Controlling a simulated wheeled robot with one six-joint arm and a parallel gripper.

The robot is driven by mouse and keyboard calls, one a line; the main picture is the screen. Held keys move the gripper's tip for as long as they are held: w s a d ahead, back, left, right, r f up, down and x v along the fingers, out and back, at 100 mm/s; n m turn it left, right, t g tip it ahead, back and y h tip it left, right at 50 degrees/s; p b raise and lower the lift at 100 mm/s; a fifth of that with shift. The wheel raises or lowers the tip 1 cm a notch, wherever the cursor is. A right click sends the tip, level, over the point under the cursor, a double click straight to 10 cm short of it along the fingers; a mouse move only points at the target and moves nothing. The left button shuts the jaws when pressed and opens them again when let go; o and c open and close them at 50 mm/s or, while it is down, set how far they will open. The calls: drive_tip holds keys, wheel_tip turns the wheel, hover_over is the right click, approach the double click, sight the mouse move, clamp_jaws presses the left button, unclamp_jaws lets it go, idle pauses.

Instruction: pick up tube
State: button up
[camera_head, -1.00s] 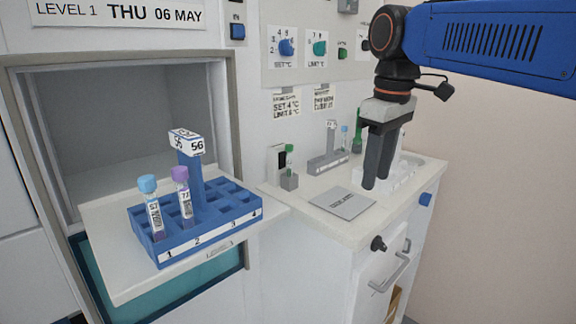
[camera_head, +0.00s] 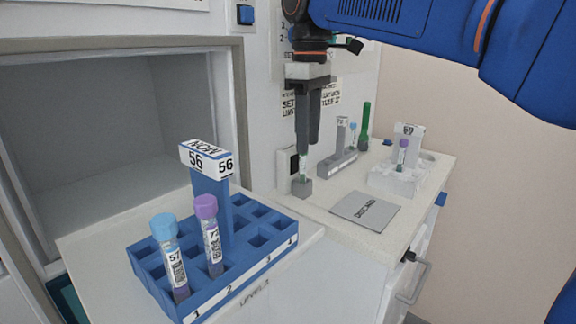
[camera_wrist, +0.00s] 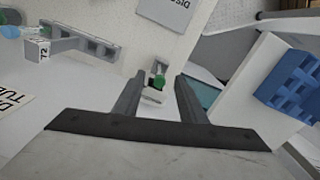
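A green-capped tube (camera_head: 303,168) stands in a small grey single holder (camera_head: 302,188) on the counter. My gripper (camera_head: 308,148) points down right above it and hides its top in the head view. In the wrist view the green cap (camera_wrist: 158,81) shows between my two open, spread fingers (camera_wrist: 159,88), with no finger seen closed on it. In the blue rack (camera_head: 240,283) stand a blue-capped tube (camera_head: 171,262) labelled 57 and a purple-capped tube (camera_head: 210,238). A purple-capped tube (camera_head: 402,152) stands in a white rack (camera_head: 395,181).
The blue rack, with its 56 sign (camera_head: 207,160), sits on a white shelf before an open compartment (camera_head: 90,130). The wall stands close behind my gripper.

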sight(303, 164)
drive_tip(key=shift+w+a, duration=0.3)
drive_tip(key=shift+a, duration=0.15)
drive_tip(key=shift+s+f, duration=0.15)
drive_tip(key=shift+f, duration=3.55)
drive_tip(key=shift+c, duration=0.4)
clamp_jaws()
drive_tip(key=shift+r, duration=0.1)
